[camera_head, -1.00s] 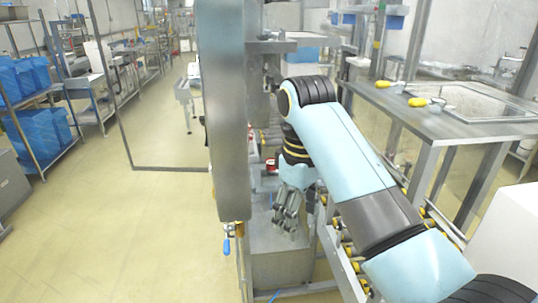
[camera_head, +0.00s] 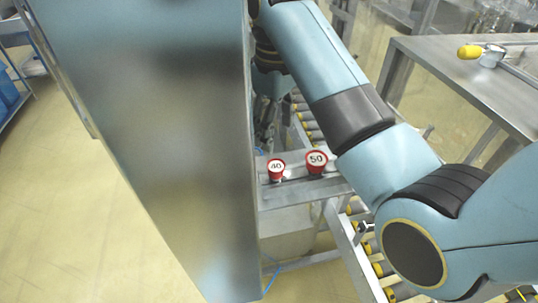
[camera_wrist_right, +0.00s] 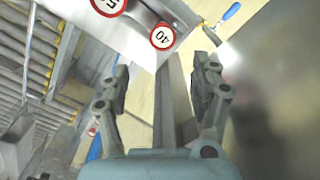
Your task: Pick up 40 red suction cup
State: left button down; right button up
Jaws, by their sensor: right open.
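The red suction cup marked 40 (camera_head: 277,169) stands on a metal ledge, its white round label facing up. In the right wrist view the 40 cup (camera_wrist_right: 162,37) lies beyond the fingertips, roughly between them. A slightly larger red cup marked 50 (camera_head: 316,161) stands to its right on the same ledge. My right gripper (camera_head: 265,118) is behind the ledge in the head view, dark and partly hidden by the metal panel and my arm. In the right wrist view the right gripper (camera_wrist_right: 161,78) is open and empty, apart from both cups. My left gripper is not in view.
A tall metal panel (camera_head: 165,130) stands close on the left of the cups. A roller conveyor (camera_head: 372,245) runs below right. A metal table (camera_head: 470,80) with a yellow-handled tool (camera_head: 470,52) is at the upper right. A blue-handled part (camera_wrist_right: 231,12) is near the ledge.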

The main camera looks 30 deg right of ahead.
aim_at(276, 165)
notch_tip(276, 165, down, 4)
jog(key=shift+b, duration=0.5)
jog(key=shift+s+f, duration=0.1)
jog(key=shift+f, duration=0.25)
jog(key=f, duration=0.1)
jog(key=f+p, duration=0.1)
jog(key=f, duration=0.3)
jog(key=shift+s+p, duration=0.35)
jog(key=shift+f, duration=0.35)
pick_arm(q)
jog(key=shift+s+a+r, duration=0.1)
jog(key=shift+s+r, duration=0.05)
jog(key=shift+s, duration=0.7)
pick_arm(e)
jog(key=shift+f, duration=0.1)
jog(key=shift+c, duration=0.4)
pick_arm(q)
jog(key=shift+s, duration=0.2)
pick_arm(e)
jog(key=c, duration=1.2)
